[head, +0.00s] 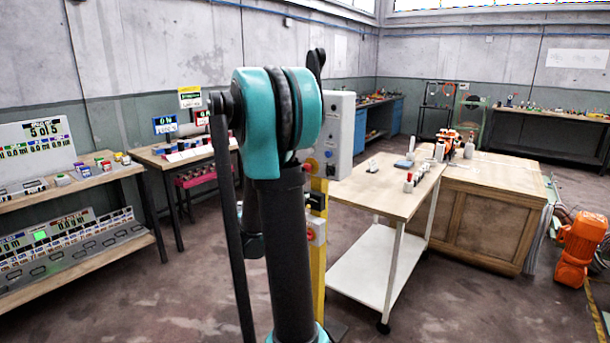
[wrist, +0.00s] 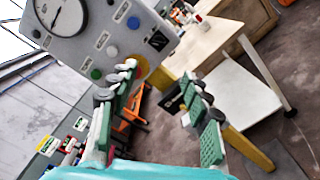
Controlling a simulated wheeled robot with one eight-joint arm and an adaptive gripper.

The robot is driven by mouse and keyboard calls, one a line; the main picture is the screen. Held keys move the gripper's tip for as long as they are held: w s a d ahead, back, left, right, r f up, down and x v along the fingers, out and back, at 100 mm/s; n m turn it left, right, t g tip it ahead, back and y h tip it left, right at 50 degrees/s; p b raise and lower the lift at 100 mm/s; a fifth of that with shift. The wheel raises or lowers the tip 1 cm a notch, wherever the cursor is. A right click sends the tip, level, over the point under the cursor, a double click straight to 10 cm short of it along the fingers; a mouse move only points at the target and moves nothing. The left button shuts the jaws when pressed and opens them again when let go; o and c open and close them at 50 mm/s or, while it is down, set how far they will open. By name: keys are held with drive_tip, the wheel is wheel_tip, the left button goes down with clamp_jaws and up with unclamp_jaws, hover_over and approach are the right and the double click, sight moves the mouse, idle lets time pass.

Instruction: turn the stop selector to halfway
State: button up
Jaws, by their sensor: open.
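A grey control box (wrist: 85,45) fills the upper left of the wrist view, with a round dial, coloured buttons and small labels. A yellow round piece (wrist: 138,66) on its lower face is partly hidden behind a fingertip; I cannot tell if it is the stop selector. In the head view the box (head: 341,130) stands on a yellow post, seen at an angle behind my arm. My gripper (wrist: 163,103) is open and empty, its green-padded fingers apart. The left fingertip overlaps the lower part of the box in the picture; contact cannot be told.
A white-legged trolley table (head: 395,185) stands right of the post, and a wooden cabinet (head: 480,215) lies beyond it. Benches with meters (head: 75,180) line the left. An orange machine (head: 580,240) stands far right. The floor between left benches and post is clear.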

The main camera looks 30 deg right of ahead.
sight(327, 174)
drive_tip(key=x, duration=1.7)
drive_tip(key=shift+w, duration=0.2)
drive_tip(key=shift+d+r, duration=0.1)
drive_tip(key=shift+r, duration=0.05)
drive_tip(key=shift+c, duration=0.6)
clamp_jaws()
drive_tip(key=m, duration=1.1)
drive_tip(key=shift+m, duration=0.4)
drive_tip(key=shift+s, duration=0.1)
